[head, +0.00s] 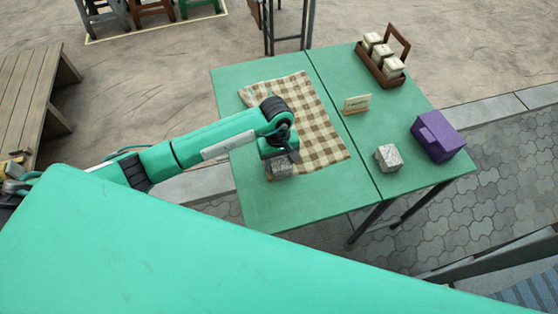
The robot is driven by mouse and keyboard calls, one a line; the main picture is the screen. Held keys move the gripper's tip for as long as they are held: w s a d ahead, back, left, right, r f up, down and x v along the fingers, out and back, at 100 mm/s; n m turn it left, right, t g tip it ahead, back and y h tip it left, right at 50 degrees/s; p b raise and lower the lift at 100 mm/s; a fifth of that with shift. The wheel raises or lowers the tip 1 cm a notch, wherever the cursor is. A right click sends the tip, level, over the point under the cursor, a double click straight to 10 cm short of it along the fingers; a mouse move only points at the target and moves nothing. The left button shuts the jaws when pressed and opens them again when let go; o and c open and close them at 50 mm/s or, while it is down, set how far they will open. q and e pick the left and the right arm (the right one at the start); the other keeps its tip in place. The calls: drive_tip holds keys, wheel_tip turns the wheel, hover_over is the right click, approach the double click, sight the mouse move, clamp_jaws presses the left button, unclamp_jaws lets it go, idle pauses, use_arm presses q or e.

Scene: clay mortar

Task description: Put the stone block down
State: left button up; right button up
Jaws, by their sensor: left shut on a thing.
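My left gripper (276,156) reaches in over the green table (275,210) and points down. It is shut on a grey speckled stone block (280,167), whose upper part the gripper hides. The held block is at the near edge of a brown-and-white checked cloth (322,135); I cannot tell whether it touches the surface below. A second grey stone block (388,157) sits on the right half of the table, left of a purple box (437,136). My right gripper is not in view.
A brown wooden caddy (381,67) with several pale jars is at the far right. The near left part of the table is bare. A wooden bench (30,95) stands at the left.

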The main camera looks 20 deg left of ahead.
use_arm(q)
drive_tip(key=shift+f, duration=0.2)
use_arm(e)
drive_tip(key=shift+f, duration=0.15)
use_arm(q)
drive_tip(key=shift+s, duration=0.1)
drive_tip(key=o, duration=1.3)
drive_tip(key=shift+f, duration=0.1)
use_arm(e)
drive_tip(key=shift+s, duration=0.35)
